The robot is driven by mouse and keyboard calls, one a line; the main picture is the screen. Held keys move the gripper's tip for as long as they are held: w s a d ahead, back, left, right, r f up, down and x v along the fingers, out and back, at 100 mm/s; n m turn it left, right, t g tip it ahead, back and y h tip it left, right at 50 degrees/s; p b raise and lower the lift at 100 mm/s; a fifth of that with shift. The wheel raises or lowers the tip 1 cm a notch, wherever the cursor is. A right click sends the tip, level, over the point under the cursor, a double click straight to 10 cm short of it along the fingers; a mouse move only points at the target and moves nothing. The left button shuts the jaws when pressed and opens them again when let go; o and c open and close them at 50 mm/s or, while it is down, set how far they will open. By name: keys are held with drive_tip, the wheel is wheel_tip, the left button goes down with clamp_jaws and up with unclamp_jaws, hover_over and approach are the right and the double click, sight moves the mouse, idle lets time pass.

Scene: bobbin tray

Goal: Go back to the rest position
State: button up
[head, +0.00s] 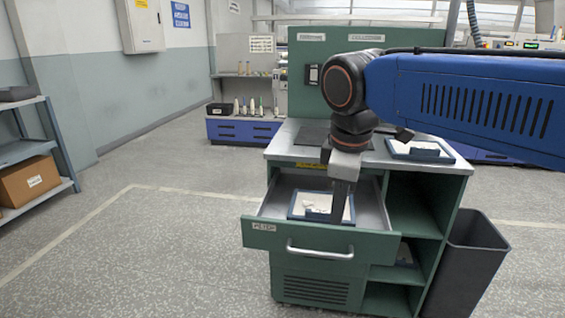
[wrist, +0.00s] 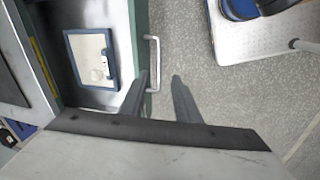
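My gripper (head: 341,205) points down over the open drawer (head: 262,228) of the green cabinet (head: 440,230). A blue-rimmed tray (head: 296,201) with a pale inside lies in the drawer, partly hidden behind the fingers in the head view. The fingers appear to the side of the tray in the wrist view, near the drawer handle (head: 320,252).
Another blue-rimmed tray (head: 420,151) sits on the cabinet top, below my blue arm. A dark bin (head: 473,260) stands right of the cabinet. A shelf rack with a cardboard box (head: 28,181) is at the left. The floor between rack and cabinet is clear.

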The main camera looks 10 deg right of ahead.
drive_tip(key=s+d+f+m+t, duration=0.1)
drive_tip(key=s+d+f+m, duration=0.4)
drive_tip(key=f, duration=0.3)
drive_tip(key=s+d+f+m+t, duration=0.1)
drive_tip(key=s+d+f+m, duration=0.4)
drive_tip(key=d+f+m, duration=0.1)
wheel_tip(320, 180, down, 2)
drive_tip(key=shift+f+m, duration=0.1)
drive_tip(key=shift+m, duration=0.8)
